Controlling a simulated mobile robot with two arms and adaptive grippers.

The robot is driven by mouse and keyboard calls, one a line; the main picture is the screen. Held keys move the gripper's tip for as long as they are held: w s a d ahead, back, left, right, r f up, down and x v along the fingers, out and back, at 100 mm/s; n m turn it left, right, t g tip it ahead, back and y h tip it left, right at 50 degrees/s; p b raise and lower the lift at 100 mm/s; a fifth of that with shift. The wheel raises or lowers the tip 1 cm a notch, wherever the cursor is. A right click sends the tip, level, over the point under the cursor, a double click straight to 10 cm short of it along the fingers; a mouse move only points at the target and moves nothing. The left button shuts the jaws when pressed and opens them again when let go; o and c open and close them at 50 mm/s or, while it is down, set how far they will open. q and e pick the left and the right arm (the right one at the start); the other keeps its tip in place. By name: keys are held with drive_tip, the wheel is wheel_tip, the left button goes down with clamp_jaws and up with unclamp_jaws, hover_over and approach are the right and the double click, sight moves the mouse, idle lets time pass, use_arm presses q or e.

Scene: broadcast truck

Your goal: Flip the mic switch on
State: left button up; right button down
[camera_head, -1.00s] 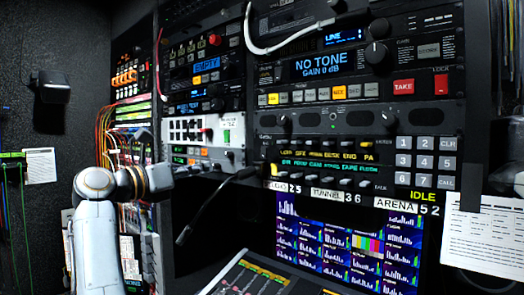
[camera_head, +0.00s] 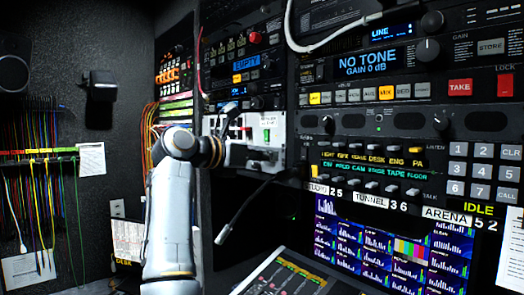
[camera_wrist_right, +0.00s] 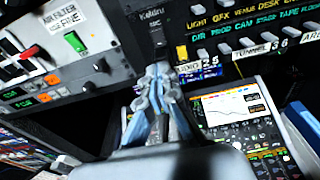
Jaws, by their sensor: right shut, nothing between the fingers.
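My right gripper (camera_head: 258,160) reaches in from the left, in front of the rack, close to the left end of the intercom panel (camera_head: 318,147). In the right wrist view its fingers (camera_wrist_right: 158,80) are together and empty, pointing at the dark left end of that panel. A gooseneck microphone (camera_head: 222,234) hangs out below the gripper. My left gripper is not in view.
Cables (camera_head: 40,195) hang on the left wall.

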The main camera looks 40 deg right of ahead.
sight(303, 158)
drive_tip(key=d+p, duration=0.1)
drive_tip(key=d, duration=0.1)
drive_tip(key=d+p, duration=0.1)
drive_tip(key=d, duration=0.2)
drive_tip(key=d+p, duration=0.1)
drive_tip(key=d, duration=0.2)
drive_tip(key=shift+w+d+f+p, duration=0.2)
drive_tip(key=shift+w+f+p, duration=0.15)
drive_tip(key=shift+w+d+f, duration=0.1)
drive_tip(key=shift+d+f, duration=0.15)
drive_tip(key=shift+d, duration=0.4)
